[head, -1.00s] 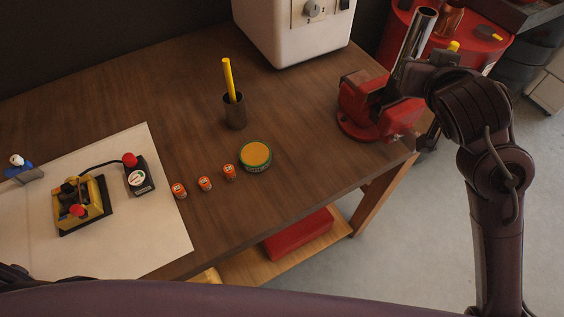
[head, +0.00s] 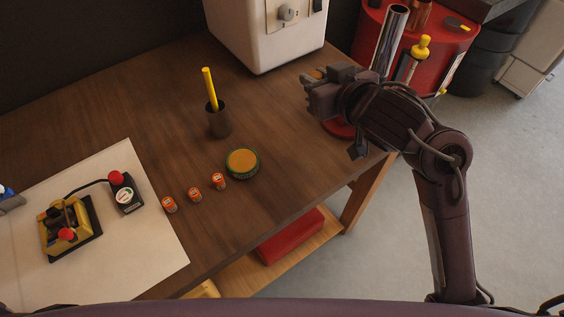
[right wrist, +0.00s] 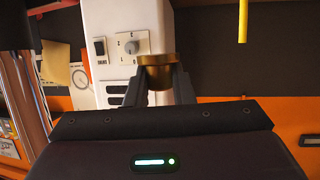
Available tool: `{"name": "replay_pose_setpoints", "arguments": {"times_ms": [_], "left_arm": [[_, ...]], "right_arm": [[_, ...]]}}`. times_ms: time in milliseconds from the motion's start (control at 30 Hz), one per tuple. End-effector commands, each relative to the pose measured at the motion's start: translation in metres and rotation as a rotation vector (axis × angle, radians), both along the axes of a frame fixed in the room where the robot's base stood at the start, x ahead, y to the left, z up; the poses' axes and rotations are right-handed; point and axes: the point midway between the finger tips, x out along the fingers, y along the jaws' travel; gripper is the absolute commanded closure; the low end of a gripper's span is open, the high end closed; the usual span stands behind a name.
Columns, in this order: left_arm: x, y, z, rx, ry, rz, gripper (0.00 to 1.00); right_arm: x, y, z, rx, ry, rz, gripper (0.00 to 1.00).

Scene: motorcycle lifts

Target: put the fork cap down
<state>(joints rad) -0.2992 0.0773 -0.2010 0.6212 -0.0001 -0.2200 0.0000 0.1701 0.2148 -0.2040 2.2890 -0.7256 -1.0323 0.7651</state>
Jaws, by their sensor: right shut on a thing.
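The fork cap (right wrist: 157,70) is a short brass-coloured round piece held between the two fingertips of my right gripper (right wrist: 158,82) in the right wrist view. In the head view the right gripper (head: 318,88) is above the right part of the wooden bench, in front of the red vise (head: 338,128), and only a small orange edge of the cap (head: 318,73) shows. The chrome fork tube (head: 390,42) stands tilted behind my right arm; its lower end is hidden. My left gripper is not in view.
A round orange-topped tin (head: 242,163), several small orange cans (head: 194,194) and a dark cup with a yellow stick (head: 219,120) stand on the bench (head: 270,125). A white machine (head: 262,40) stands at the back. Bare wood lies between tin and vise.

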Motion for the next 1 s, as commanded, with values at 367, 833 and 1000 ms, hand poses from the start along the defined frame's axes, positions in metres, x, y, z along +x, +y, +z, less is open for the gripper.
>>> {"name": "replay_pose_setpoints", "arguments": {"times_ms": [367, 833, 1000], "left_arm": [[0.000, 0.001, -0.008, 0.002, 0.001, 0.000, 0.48], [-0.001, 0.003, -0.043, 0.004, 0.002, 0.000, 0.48], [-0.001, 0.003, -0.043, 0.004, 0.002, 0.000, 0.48]], "right_arm": [[-0.032, 0.061, -0.028, 0.018, 0.014, 0.246, 1.00], [-0.032, 0.060, -0.146, 0.017, 0.018, 0.244, 1.00], [-0.031, 0.060, -0.166, 0.016, 0.013, 0.244, 1.00]]}}
